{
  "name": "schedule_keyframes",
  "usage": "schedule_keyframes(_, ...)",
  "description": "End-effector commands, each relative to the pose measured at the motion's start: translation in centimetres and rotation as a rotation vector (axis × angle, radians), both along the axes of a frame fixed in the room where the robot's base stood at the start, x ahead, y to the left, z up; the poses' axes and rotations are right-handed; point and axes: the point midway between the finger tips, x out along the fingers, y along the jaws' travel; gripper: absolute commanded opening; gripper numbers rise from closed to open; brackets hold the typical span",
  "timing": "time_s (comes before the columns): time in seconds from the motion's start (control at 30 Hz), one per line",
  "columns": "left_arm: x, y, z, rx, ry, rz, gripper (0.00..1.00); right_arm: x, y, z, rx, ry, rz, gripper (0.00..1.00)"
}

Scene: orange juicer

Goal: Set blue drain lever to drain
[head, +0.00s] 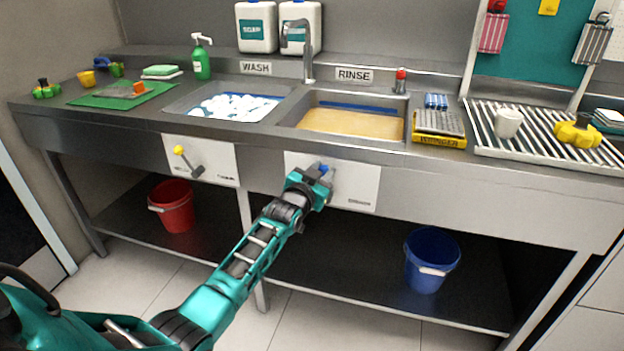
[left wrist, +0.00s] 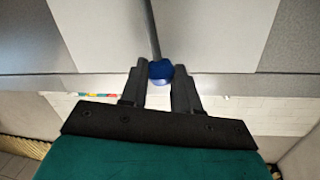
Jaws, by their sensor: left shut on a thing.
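The blue drain lever (head: 324,168) is on a white panel (head: 357,184) on the sink front, below the RINSE basin. My left gripper (head: 318,178) is at the lever, its fingers shut on the blue knob. In the left wrist view the blue knob (left wrist: 160,69) sits between the two fingertips (left wrist: 158,78), with a grey rod running up from it. In the head view the gripper covers most of the lever, so its exact setting is hidden. My right gripper is in neither view.
The rinse basin (head: 352,122) holds yellowish liquid; the wash basin (head: 232,106) holds suds. A yellow-knobbed lever (head: 186,160) is on the left panel. A red bucket (head: 173,207) and a blue bucket (head: 431,262) stand on the lower shelf. The floor in front is clear.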

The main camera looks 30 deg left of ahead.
Motion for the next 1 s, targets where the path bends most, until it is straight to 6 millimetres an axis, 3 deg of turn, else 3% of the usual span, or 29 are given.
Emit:
schedule_keyframes(0.17,0.7,-1.6,0.2,0.162,0.041,-0.002,0.0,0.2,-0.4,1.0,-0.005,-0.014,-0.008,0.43)
schedule_keyframes(0.5,1.2,-4.0,-0.7,0.436,0.108,-0.001,0.0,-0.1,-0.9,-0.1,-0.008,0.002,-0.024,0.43)
schedule_keyframes(1.0,1.6,-5.4,-1.3,0.623,0.153,0.0,0.0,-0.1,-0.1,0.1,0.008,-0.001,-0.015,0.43)
